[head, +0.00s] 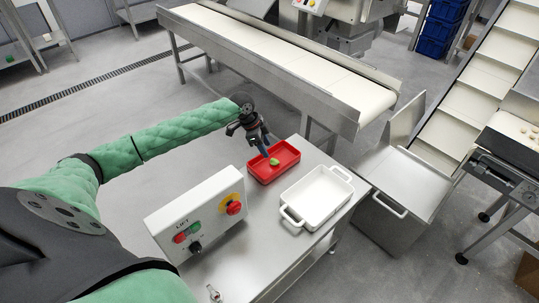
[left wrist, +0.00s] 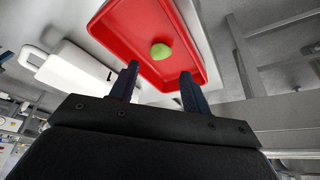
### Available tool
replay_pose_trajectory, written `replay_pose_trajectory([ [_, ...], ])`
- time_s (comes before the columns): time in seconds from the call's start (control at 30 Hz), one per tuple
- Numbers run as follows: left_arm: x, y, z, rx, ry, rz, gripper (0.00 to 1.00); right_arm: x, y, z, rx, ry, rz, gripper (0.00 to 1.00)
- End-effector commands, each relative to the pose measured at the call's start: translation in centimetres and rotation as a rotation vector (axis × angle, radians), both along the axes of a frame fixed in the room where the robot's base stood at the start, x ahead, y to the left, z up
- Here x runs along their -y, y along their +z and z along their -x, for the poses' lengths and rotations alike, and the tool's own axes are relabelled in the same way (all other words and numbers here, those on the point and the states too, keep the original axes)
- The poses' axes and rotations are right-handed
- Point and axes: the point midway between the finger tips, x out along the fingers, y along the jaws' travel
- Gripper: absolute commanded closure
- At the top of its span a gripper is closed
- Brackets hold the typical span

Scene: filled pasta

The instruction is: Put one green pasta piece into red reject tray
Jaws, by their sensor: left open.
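A green pasta piece (head: 274,161) lies inside the red reject tray (head: 290,168) on the metal table. In the left wrist view the green pasta piece (left wrist: 161,51) rests on the floor of the red tray (left wrist: 118,22), with clear space around it. My left gripper (head: 266,152) is over the tray, just beside the piece. Its two fingers (left wrist: 158,78) are apart in the left wrist view, with nothing between them. My right gripper is not in view.
An empty white dish (head: 318,194) with two handles stands right of the red tray. A control box (head: 197,212) with buttons stands at the table's left. A conveyor (head: 290,55) runs behind. A metal bin (head: 402,185) stands to the right.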

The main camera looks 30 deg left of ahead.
Motion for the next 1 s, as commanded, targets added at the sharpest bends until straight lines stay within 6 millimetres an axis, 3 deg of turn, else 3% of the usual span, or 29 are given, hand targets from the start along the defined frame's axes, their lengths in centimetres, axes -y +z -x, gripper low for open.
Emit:
replay_pose_trajectory([
  [0.1,-0.8,2.0,0.3,0.001,0.001,-0.002,0.53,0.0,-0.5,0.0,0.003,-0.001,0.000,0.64],
  [0.33,-1.6,4.3,0.7,0.001,0.000,0.000,0.53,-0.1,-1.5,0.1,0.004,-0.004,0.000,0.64],
  [1.0,-1.8,4.9,0.8,0.000,0.001,0.000,0.53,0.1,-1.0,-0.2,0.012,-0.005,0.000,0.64],
])
